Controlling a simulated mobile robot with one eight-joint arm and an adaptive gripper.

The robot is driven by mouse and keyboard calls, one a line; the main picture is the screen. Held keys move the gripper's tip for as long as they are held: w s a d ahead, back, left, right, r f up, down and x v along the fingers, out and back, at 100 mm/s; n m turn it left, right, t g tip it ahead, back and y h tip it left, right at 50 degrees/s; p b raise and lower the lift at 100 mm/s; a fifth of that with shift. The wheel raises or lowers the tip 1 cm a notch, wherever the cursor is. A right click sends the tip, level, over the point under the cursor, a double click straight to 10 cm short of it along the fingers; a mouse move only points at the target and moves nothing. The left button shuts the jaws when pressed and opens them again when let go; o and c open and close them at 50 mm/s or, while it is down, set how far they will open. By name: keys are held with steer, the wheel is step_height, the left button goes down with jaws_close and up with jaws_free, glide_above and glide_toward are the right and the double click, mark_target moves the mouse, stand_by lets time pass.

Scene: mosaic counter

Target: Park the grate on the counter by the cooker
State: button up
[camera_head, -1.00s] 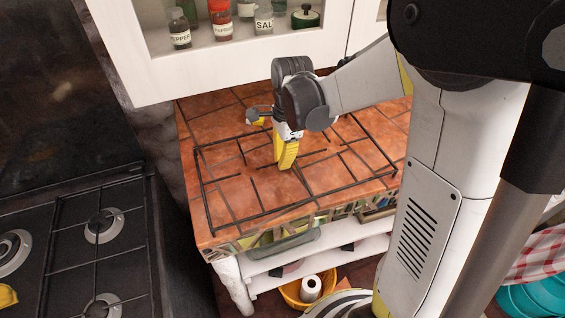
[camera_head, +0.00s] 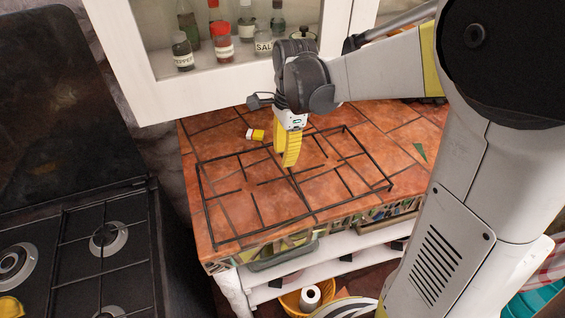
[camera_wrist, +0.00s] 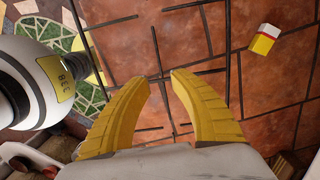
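The grate (camera_head: 208,203), a black frame of thin bars, lies flat on the terracotta-tiled counter (camera_head: 228,118), beside the cooker (camera_head: 70,215). Its bars also show in the wrist view (camera_wrist: 239,75). My gripper (camera_head: 290,165) points down above the middle of the grate. In the wrist view its two yellow fingers (camera_wrist: 161,77) are apart, with a small gap between the tips and nothing held. A dark grate bar passes below the gap. The far right of the counter is partly hidden by my arm.
A small yellow, white and red box (camera_head: 256,134) lies behind the grate. A white wall cabinet (camera_head: 140,70) with jars hangs close behind my gripper. Shelves and an orange basket (camera_head: 292,303) are below the counter.

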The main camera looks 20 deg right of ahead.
steer(key=s+r+n+t+h, duration=0.1)
steer(key=s+r+n+t, duration=0.6)
steer(key=s+n, duration=0.5)
steer(key=r+n, duration=0.1)
steer(key=n, duration=0.5)
steer(key=shift+s+a+p, duration=0.35)
steer(key=shift+s+p, duration=0.05)
